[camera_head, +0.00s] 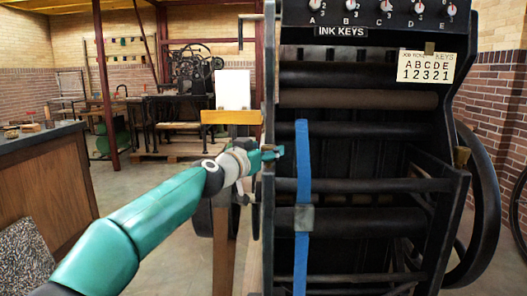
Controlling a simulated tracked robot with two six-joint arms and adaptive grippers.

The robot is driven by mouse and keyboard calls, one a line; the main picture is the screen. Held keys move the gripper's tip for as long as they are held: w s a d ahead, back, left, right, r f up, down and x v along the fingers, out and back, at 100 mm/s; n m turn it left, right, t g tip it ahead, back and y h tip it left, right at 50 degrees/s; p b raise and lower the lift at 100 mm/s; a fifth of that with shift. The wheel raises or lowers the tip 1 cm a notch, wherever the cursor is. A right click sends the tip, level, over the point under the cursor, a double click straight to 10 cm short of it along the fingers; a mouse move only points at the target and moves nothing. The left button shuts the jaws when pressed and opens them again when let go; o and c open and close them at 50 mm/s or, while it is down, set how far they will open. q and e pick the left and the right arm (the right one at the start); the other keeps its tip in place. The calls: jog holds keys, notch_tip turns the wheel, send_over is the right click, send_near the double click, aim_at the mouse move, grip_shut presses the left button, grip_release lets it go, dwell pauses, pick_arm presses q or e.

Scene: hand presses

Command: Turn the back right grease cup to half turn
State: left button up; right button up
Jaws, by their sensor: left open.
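My left arm reaches in from the lower left to the left side frame of the black press (269,215). My left gripper (268,156) is at that frame, with its small teal fingers beside the frame's edge. It is open. I cannot tell whether it touches anything there. A small brass-coloured fitting (461,157), possibly a grease cup, sits on the press's right side frame, well apart from the gripper. Any marks on it are too small to read. Which cup is the back right one is not clear from this view. My right gripper is not in view.
Black rollers (360,131) and a blue strap (302,190) fill the press front. A panel of ink keys (365,14) and a key card (426,67) are above. A large black wheel (484,200) stands right. A wooden counter (45,185) is at left, with open floor (150,180) beside it.

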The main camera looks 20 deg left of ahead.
pick_arm(q)
jog(key=shift+s, duration=0.1)
jog(key=v, duration=1.1)
jog(key=shift+s, duration=0.4)
jog(key=p+x, duration=0.1)
jog(key=x, duration=1.1)
jog(key=shift+a, duration=0.1)
dwell(1.1)
